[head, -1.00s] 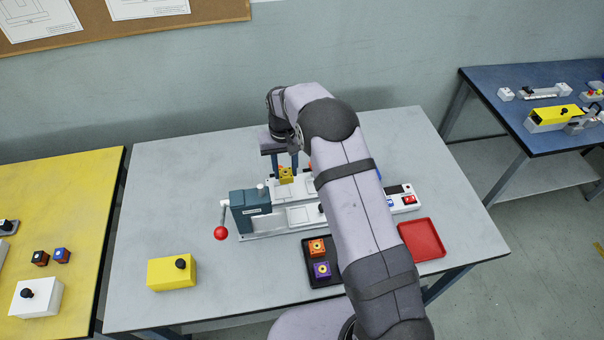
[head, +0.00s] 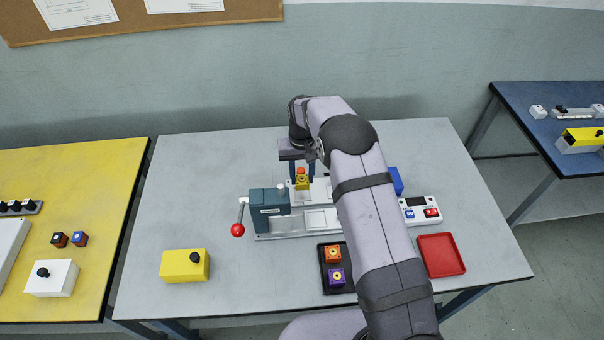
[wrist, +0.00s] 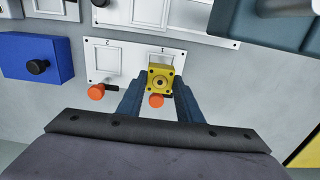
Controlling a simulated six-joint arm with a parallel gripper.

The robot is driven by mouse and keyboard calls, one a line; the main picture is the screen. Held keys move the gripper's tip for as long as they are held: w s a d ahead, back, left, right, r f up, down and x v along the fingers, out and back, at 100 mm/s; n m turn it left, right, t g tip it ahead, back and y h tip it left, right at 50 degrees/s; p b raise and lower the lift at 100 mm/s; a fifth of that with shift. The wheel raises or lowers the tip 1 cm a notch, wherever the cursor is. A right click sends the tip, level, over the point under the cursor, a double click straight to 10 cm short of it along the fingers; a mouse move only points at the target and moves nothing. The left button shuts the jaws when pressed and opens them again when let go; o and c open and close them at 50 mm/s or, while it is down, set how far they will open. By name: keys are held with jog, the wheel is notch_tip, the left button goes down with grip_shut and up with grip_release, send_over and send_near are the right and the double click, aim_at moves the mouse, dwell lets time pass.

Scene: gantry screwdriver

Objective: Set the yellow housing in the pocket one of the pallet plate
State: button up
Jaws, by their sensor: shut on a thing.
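The yellow housing (head: 302,184) is a small block with a round dark-centred hole on top. My gripper (head: 302,177) is shut on it, with one finger on each side. In the wrist view the housing (wrist: 161,73) is between the fingertips of my gripper (wrist: 160,82). It appears over the near part of pocket one, the right frame of the white pallet plate (wrist: 126,74), and hides part of it. I cannot tell whether it touches the plate. Pocket two (wrist: 107,60), on the left, looks empty. An orange knob (wrist: 156,101) shows between the fingers, another (wrist: 96,92) by pocket two.
A teal press-like unit (head: 268,208) with a red-ball lever stands left of the plate. A blue box (wrist: 36,58) is beside the plate. A black tray (head: 327,265) holds an orange and a purple housing. A red tray (head: 464,262) is empty. A yellow box (head: 185,265) stands front left.

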aim_at(302, 178)
jog(key=shift+f+b, duration=0.85)
jog(key=shift+f, duration=0.75)
jog(key=shift+f+b, duration=0.45)
jog(key=shift+f, duration=0.25)
dwell(1.2)
jog(key=o, duration=1.4)
jog(key=shift+r+p, duration=2.6)
jog(key=shift+r, duration=1.4)
